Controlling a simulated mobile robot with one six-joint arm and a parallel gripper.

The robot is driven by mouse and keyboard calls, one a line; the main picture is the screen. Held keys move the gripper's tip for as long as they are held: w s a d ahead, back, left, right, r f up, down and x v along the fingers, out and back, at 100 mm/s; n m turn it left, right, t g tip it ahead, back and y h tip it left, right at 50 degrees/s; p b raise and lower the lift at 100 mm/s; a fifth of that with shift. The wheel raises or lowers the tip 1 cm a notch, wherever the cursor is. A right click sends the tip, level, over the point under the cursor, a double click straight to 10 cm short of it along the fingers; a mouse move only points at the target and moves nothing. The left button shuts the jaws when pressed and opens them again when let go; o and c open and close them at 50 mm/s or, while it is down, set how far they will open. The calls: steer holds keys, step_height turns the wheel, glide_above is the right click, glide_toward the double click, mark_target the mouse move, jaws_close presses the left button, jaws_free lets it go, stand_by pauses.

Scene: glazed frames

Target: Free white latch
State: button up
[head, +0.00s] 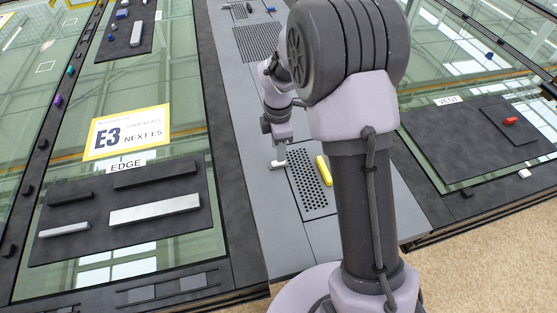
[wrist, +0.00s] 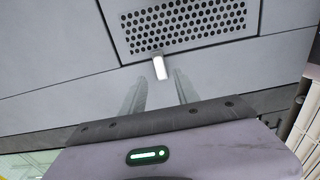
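The white latch (head: 278,164) is a small pale tab at the left edge of a perforated panel (head: 311,184) set in a grey strip. In the wrist view the white latch (wrist: 160,67) stands at the edge of the perforated panel (wrist: 188,24). My gripper (wrist: 159,80) is open, with its two fingers apart and pointing toward the latch. The latch appears just beyond the fingertips, in line with the gap; I cannot tell whether they touch. In the head view my gripper (head: 277,151) is small and hangs right above the latch.
A yellow bar (head: 324,170) lies along the perforated panel's right side. A board (head: 120,232) with several bars, labelled EDGE, lies at left under an E3 sign (head: 126,131). A VENT panel (head: 465,145) with a red piece (head: 510,121) is at right. Glass panes surround the strip.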

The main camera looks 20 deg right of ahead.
mark_target(279, 164)
step_height(279, 164, down, 5)
steer(key=shift+f+b, duration=0.15)
steer(key=shift+b, duration=0.25)
steer(key=shift+c, duration=0.3)
jaws_close()
